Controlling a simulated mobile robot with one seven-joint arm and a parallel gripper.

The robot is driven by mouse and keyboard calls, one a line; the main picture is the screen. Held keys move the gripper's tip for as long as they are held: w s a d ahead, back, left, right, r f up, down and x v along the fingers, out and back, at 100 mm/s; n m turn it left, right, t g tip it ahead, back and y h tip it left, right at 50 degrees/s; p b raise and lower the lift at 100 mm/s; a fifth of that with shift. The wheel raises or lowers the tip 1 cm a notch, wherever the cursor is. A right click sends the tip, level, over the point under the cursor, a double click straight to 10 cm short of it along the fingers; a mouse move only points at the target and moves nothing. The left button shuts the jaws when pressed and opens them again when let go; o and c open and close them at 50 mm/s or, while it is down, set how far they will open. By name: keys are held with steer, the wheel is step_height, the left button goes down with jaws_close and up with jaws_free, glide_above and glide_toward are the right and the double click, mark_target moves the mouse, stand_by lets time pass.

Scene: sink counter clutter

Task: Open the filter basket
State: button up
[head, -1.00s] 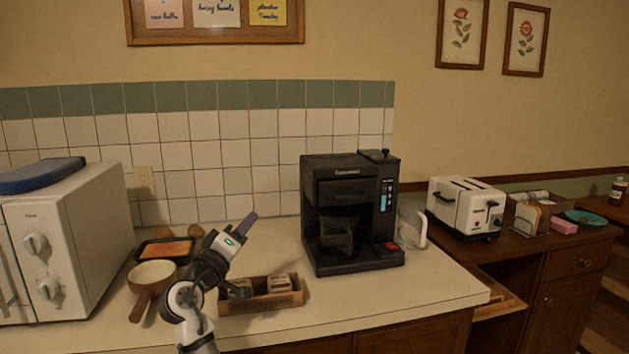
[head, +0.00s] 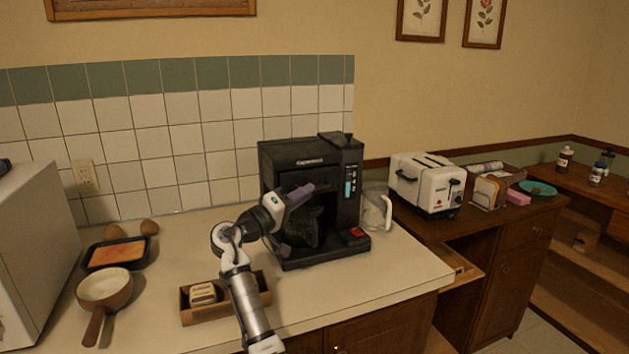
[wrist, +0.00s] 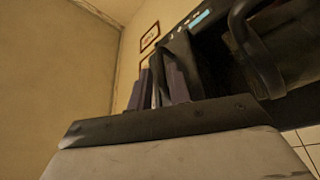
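The black coffee maker (head: 345,205) stands on the counter in the head view. The filter basket (head: 278,178) is the dark upper front section under the brand label and looks closed; my gripper partly covers its lower edge. The glass carafe (head: 303,228) sits below it. My gripper (head: 308,188) is in front of the machine, pointing right, with purplish fingers close to its front. Contact cannot be told. The carafe handle (wrist: 258,50) shows at upper right there.
A wooden box (head: 207,314) with small packets lies below my arm. A pan (head: 104,288), a tray (head: 116,252) and a white microwave (head: 35,255) are left. A clear jug (head: 375,208) stands right of the machine, with a toaster (head: 425,182) beyond. The front right counter is clear.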

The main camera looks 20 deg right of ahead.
steer(key=shift+p+x, duration=0.5)
steer(key=shift+x, duration=1.55)
steer(key=shift+c, duration=0.5)
jaws_close()
